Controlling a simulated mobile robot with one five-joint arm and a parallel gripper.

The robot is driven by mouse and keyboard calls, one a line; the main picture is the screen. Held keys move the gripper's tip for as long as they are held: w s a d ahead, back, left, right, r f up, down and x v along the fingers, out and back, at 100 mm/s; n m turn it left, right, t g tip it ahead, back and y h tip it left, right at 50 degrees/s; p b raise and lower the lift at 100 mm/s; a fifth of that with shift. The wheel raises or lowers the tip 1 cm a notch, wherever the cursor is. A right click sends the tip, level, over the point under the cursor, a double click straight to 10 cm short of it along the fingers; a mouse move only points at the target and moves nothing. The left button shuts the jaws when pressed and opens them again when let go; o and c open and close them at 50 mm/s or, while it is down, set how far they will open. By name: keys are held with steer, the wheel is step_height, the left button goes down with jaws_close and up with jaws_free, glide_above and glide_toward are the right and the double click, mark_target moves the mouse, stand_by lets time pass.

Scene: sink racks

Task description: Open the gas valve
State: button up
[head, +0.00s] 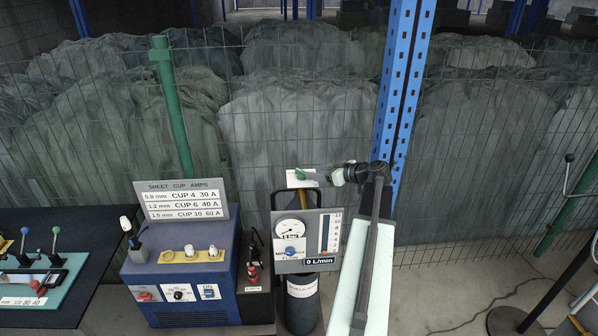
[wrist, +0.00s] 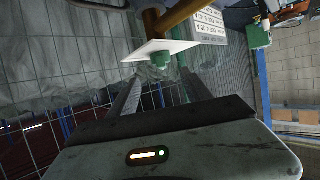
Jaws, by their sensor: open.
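The gas valve's green knob (head: 300,173) sits by a small white plate (head: 311,182) at the top of the gas bottle (head: 300,312). In the wrist view the green knob (wrist: 160,60) projects from the white plate (wrist: 160,48), with a brass pipe (wrist: 178,17) behind it. My gripper (head: 324,177) is just to the right of the knob in the head view. In the wrist view my gripper (wrist: 160,82) is open and empty, its two fingers spread with the knob ahead, between their tips. I cannot tell whether either finger touches it.
A gauge panel (head: 281,267) on the bottle has a round dial, a blue knob and a display reading 0 L/min. A blue machine (head: 180,250) with an amps chart stands left. A wire fence and blue post (head: 398,90) stand behind.

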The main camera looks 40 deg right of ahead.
mark_target(303, 172)
steer(key=b+x, duration=0.3)
steer(key=x, duration=0.5)
steer(key=shift+w+a, duration=0.2)
